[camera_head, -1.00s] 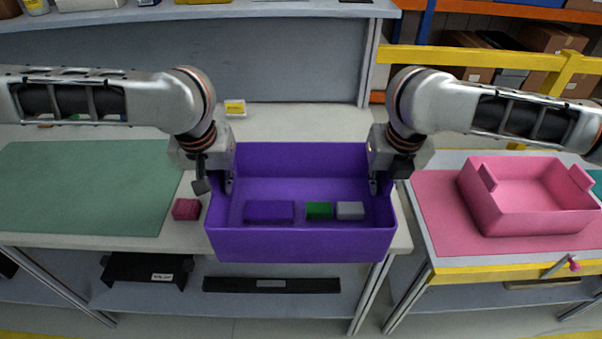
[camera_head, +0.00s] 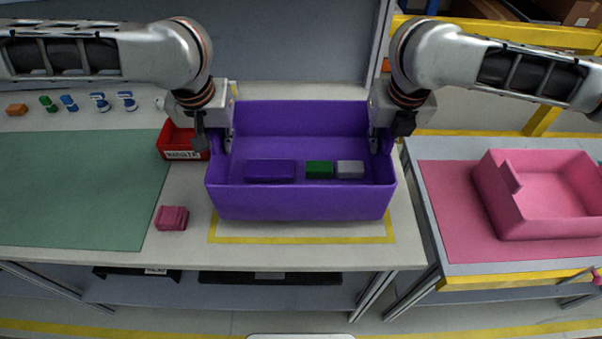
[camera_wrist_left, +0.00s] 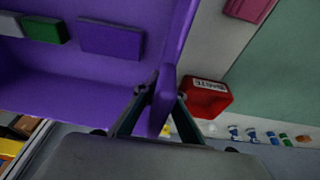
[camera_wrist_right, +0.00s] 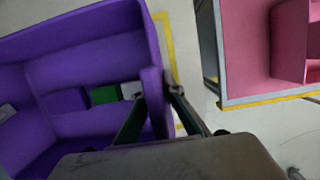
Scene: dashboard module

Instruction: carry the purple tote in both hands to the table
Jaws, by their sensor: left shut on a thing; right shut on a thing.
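The purple tote (camera_head: 300,205) is level between my arms, over the near right part of the white table (camera_head: 190,215). Inside it lie a purple block (camera_head: 270,171), a green block (camera_head: 319,169) and a grey block (camera_head: 350,169). My left gripper (camera_head: 226,140) is shut on the tote's left wall; the left wrist view shows that wall (camera_wrist_left: 164,100) between the fingers. My right gripper (camera_head: 376,140) is shut on the right wall, which shows in the right wrist view (camera_wrist_right: 154,100). I cannot tell whether the tote's bottom touches the table.
A yellow outline (camera_head: 300,240) on the table shows in front of the tote. A red bin (camera_head: 180,142) and a pink block (camera_head: 171,218) are on its left, beside a green mat (camera_head: 80,190). A pink tote (camera_head: 520,215) stands on the side table at right.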

